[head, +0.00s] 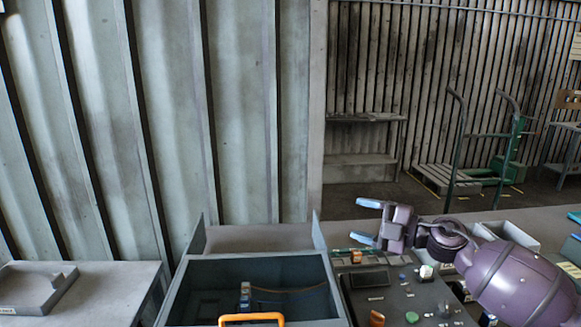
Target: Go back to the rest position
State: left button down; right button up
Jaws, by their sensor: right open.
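My right gripper (365,220) is open and empty. Its two light-blue fingertips point left, one above the other, with a gap between them. It is raised above the far edge of the dark panel (395,290) and to the right of the open grey box (190,285). My purple right arm comes in from the right edge. My left gripper is not in view.
An orange handle (252,318) shows at the box's near edge, and a small blue-grey part (246,290) is inside. Several small coloured pieces lie on the panel. A white bin (515,237) is behind my right arm. A grey side table (95,295) stands left.

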jog(key=s+d+f+m+t+h, duration=0.2)
jog(key=s+f+m+h, duration=0.1)
jog(key=f+m, duration=0.2)
jog(key=s+d+f+m+t+h, duration=0.2)
jog(key=s+f+m+t+h, duration=0.1)
jog(key=f+m, duration=0.3)
jog(key=s+d+f+m+t+h, duration=0.2)
jog(key=s+d+f+m+h, duration=0.1)
jog(key=s+f+m+h, duration=0.1)
notch_tip(320, 180, down, 4)
jog(key=shift+r+m+h, duration=0.25)
jog(key=shift+m+h, duration=0.25)
jog(key=shift+m, duration=0.6)
jog(key=s+d+f+m+g+h, duration=0.2)
jog(key=s+f+m, duration=0.2)
jog(key=s+f, duration=0.5)
jog(key=s+d+f+m+g+h, duration=0.2)
jog(key=s+f, duration=0.6)
jog(key=s, duration=0.6)
jog(key=shift+d+f+m+g, duration=0.3)
jog(key=shift+d+f+m, duration=0.15)
jog(key=shift+m, duration=0.45)
jog(key=shift+s, duration=0.1)
